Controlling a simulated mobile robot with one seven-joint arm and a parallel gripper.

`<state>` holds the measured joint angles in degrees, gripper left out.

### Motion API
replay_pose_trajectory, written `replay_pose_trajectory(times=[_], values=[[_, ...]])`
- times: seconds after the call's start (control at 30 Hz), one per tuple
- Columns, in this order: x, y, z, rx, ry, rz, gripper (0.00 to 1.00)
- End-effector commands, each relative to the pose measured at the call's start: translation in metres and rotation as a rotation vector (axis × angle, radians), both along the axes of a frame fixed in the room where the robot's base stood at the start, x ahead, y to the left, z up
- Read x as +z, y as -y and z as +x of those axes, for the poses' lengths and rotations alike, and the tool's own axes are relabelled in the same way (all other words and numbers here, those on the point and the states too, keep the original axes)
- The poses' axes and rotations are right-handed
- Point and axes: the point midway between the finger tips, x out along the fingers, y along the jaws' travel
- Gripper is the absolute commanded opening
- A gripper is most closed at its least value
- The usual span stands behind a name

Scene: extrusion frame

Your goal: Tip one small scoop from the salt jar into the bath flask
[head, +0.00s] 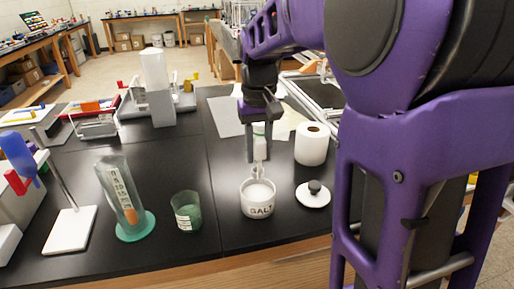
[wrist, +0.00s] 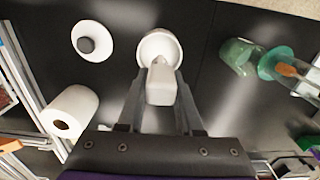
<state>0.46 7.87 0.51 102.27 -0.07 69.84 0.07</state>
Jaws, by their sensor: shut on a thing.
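The white salt jar (head: 258,203), marked SALT, stands open near the front of the black bench with white salt inside; it shows in the wrist view (wrist: 173,38). My gripper (head: 260,157) is above the jar, pointing down, shut on the white handle of a scoop (head: 260,147). The handle also shows between the fingers in the wrist view (wrist: 160,85). The scoop's lower end is at the jar's mouth; I cannot tell whether it touches salt. Left of the jar stands a green-tinted glass vessel (head: 187,212) with a label; I cannot tell if it is the bath flask.
A tall clear cylinder (head: 117,185) on a green base, with something orange inside, stands further left. The jar's lid (head: 313,194) lies right of the jar. A white paper roll (head: 311,144) stands behind the lid. Bare bench lies between vessel and jar.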

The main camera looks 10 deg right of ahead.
Motion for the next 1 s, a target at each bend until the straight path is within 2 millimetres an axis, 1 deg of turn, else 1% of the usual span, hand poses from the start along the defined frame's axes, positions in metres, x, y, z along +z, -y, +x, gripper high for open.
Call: replay_pose_trajectory(times=[0.03,0.4,0.8,1.0], values=[[-0.006,0.0,0.0,0.0,0.0,0.0,0.0],[-0.032,0.0,0.0,0.0,0.0,0.0,0.0],[-0.058,0.0,0.0,0.0,-0.001,0.0,0.0],[-0.067,0.0,0.0,0.0,-0.001,0.0,0.0]])
